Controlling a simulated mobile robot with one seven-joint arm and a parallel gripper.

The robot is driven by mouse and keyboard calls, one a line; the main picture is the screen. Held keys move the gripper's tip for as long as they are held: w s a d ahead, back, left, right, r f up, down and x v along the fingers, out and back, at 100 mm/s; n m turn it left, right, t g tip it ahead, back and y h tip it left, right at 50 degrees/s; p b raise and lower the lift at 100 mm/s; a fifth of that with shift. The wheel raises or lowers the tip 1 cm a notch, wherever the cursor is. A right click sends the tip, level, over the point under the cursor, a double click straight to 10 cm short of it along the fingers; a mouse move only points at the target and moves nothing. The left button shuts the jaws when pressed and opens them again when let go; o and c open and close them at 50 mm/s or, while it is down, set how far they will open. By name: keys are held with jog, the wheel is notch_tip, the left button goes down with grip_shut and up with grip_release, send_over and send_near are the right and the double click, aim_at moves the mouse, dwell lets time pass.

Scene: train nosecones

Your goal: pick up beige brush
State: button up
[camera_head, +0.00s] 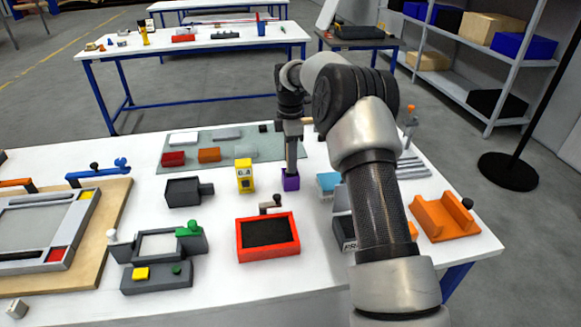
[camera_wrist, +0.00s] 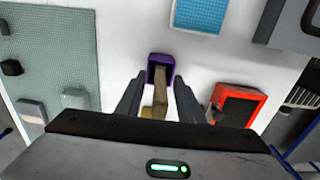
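The beige brush (camera_wrist: 161,86) shows in the wrist view as a long beige handle rising out of a small purple holder (camera_wrist: 153,60). My gripper (camera_wrist: 158,81) is open, with one dark finger on each side of the handle and a gap visible beside it. In the head view the purple holder (camera_head: 291,183) stands on the white table, right of a yellow device (camera_head: 244,176). My gripper (camera_head: 292,152) is directly above the holder, pointing down. The brush is mostly hidden behind my gripper there, and its lower end is inside the holder.
A red-framed tray (camera_head: 268,253) and a dark grey box (camera_head: 183,192) stand nearby. A blue block (camera_head: 327,182) is just right of the holder. A green mat (camera_head: 240,151) with coloured blocks lies behind. An orange cradle (camera_head: 440,218) is at the right.

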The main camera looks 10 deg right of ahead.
grip_shut()
